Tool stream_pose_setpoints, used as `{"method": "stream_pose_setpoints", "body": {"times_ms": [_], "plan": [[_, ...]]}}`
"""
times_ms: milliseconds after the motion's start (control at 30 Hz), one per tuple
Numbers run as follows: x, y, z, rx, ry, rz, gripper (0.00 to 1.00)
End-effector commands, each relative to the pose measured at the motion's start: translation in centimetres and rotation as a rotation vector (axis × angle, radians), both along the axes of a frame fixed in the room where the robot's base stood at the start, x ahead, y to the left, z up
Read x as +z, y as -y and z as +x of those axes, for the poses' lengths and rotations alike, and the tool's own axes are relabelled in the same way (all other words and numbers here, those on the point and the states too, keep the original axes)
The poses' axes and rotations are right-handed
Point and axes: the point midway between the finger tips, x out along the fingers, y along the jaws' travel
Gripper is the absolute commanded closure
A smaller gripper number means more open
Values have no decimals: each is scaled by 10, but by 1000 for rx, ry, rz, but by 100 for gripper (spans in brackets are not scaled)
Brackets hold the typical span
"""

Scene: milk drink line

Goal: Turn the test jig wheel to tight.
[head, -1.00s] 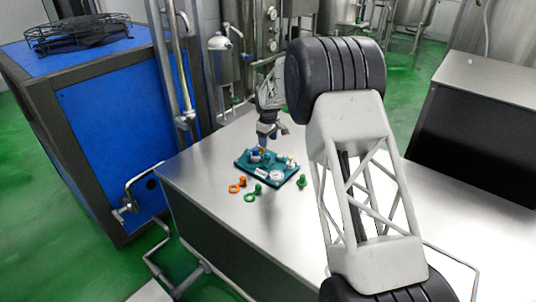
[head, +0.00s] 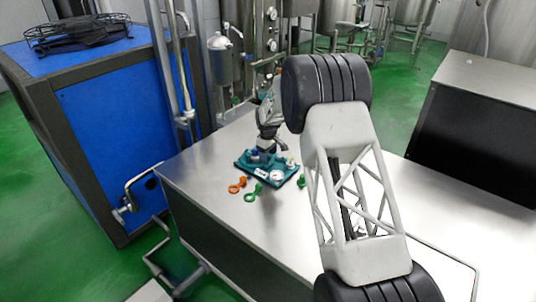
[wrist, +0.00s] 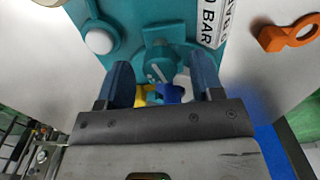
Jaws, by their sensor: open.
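The teal test jig (head: 243,162) lies on the steel table, with a white gauge (head: 277,175) on its front part. My gripper (head: 267,147) is low over its back part and covers some of it. In the wrist view my gripper (wrist: 160,78) is open, with blue fingers on either side of a teal fitting (wrist: 158,60) with a white mark. A blue lobed part (wrist: 171,93), perhaps the wheel, and a yellow part (wrist: 150,96) show between the fingers, partly hidden by the gripper body. I cannot tell whether the fingers touch anything.
An orange ringed piece (head: 237,186) and a green ringed piece (head: 252,193) lie at the jig's front left; the orange one also shows in the wrist view (wrist: 288,37). Another green piece (head: 301,181) is at its right, beside my arm. The steel table (head: 210,165) is bare left of the jig.

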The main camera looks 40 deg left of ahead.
Motion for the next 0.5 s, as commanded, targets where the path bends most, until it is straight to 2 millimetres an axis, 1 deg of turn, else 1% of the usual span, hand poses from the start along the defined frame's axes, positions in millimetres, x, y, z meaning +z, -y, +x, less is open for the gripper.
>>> {"method": "stream_pose_setpoints", "body": {"times_ms": [267, 300, 367, 500], "plan": [[-1, 0, 0, 0, 0, 0, 40], [-1, 0, 0, 0, 0, 0, 43], [-1, 0, 0, 0, 0, 0, 52], [-1, 0, 0, 0, 0, 0, 73]]}}
